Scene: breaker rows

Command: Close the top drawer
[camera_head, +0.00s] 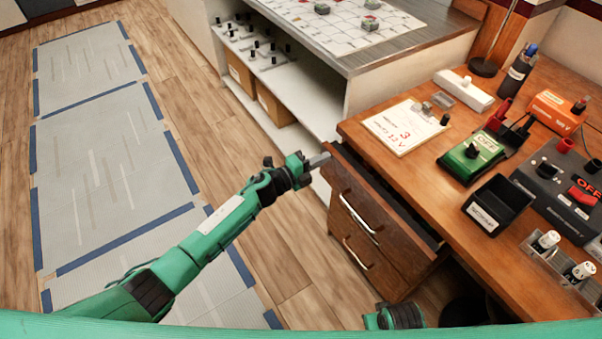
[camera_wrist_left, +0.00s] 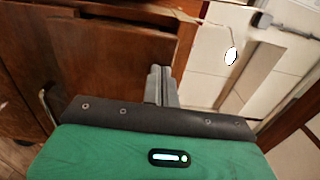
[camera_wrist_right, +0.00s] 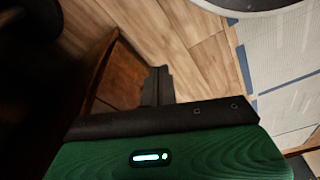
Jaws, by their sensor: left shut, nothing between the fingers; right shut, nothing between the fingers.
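The top drawer (camera_head: 372,205) of the wooden desk is partly pulled out; a dark gap shows between its brown front and the desktop. Its metal handle (camera_head: 358,213) is on the front. My left gripper (camera_head: 320,160) is shut and empty at the far upper corner of the drawer front; I cannot tell whether it touches. In the left wrist view its closed fingers (camera_wrist_left: 161,84) are beside brown wood. Part of my right arm shows at the bottom of the head view, its fingertips hidden there. In the right wrist view my right gripper (camera_wrist_right: 157,84) is shut and empty near a wooden panel.
A second drawer (camera_head: 365,258) below looks shut. The desktop (camera_head: 440,195) holds a sign card (camera_head: 405,127), a green meter (camera_head: 470,157), a black bin (camera_head: 497,205) and a dark power box (camera_head: 565,185). A white shelf unit (camera_head: 325,90) stands beyond.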

